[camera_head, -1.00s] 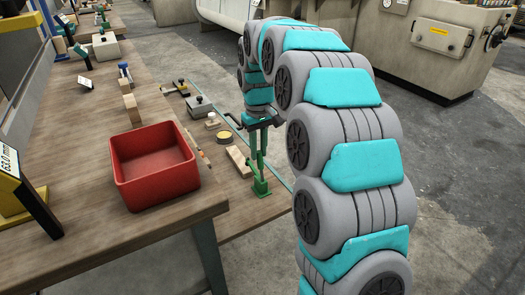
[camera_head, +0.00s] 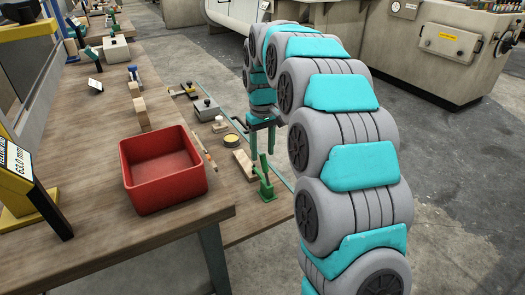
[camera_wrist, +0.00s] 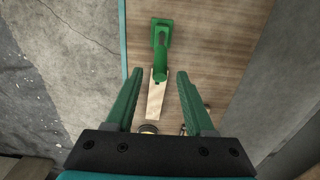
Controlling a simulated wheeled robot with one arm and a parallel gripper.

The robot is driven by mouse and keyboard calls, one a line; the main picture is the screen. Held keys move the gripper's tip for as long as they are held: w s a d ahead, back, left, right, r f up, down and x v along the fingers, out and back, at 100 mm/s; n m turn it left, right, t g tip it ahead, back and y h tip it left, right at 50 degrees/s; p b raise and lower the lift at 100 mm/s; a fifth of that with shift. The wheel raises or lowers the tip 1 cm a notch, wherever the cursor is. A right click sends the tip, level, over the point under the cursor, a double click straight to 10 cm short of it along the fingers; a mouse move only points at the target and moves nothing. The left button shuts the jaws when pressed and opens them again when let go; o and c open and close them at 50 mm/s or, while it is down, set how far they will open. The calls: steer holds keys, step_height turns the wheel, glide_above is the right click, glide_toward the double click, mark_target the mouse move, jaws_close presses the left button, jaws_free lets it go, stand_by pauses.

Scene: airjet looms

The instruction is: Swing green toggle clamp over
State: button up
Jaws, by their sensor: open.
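The green toggle clamp (camera_head: 265,183) stands near the front edge of the lower wooden shelf, right of the red bin, with its handle upright. In the wrist view the clamp (camera_wrist: 161,50) is seen from above, beyond my fingertips and roughly centred between them. A pale wooden block (camera_wrist: 156,95) lies beside its base. My gripper (camera_head: 262,155) has green fingers and points down just behind the clamp. In the wrist view my gripper (camera_wrist: 156,82) is open, with nothing between its fingers. Whether a finger touches the clamp cannot be told from the head view.
A red bin (camera_head: 160,195) sits on the wooden bench to the left. A yellow-topped round tin (camera_head: 231,140) and a grey block (camera_head: 206,108) stand behind the clamp. Concrete floor lies right of the shelf.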

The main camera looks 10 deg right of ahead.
steer(key=shift+r+p, duration=0.95)
steer(key=shift+r, duration=1.95)
